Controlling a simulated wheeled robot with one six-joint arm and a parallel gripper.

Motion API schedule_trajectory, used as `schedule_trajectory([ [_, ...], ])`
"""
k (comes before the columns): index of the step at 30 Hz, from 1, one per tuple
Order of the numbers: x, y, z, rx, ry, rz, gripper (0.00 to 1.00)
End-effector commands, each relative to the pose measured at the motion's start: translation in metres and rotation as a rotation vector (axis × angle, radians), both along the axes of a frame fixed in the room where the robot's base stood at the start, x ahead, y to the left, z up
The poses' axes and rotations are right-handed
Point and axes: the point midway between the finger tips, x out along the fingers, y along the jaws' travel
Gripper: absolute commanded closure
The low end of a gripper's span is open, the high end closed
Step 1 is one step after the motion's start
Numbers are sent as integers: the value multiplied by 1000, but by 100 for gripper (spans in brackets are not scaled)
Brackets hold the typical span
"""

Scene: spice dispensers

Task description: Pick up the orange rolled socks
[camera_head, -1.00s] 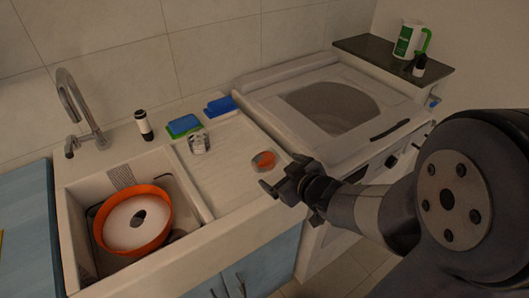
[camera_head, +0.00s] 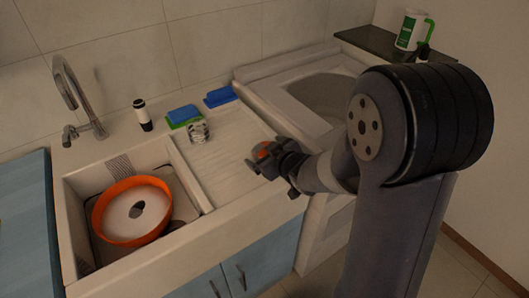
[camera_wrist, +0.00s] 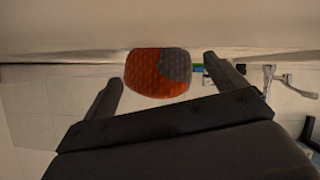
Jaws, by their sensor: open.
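The orange rolled socks (camera_head: 262,150), orange with a grey patch, lie on the drainboard near its right front edge. In the head view they are partly hidden behind my gripper (camera_head: 268,168). In the wrist view the socks (camera_wrist: 157,73) show between the two fingertips of my gripper (camera_wrist: 162,72). The fingers are apart, with a gap on both sides of the socks. My gripper is open and empty, one finger on each side of them; whether either touches cannot be told.
The drainboard (camera_head: 225,160) also carries a glass (camera_head: 198,131) and blue and green sponges (camera_head: 184,116). The sink at left holds an orange bowl (camera_head: 133,210). A tap (camera_head: 78,100) and a black-and-white dispenser (camera_head: 143,115) stand behind.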

Motion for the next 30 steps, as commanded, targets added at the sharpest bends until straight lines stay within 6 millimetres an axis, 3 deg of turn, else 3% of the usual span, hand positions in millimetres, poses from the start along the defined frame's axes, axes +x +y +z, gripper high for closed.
schedule_trajectory([
  [5,0,0,0,0,0,0,9],
  [23,0,0,0,0,0,0,58],
  [30,0,0,3,1,-1,0,58],
])
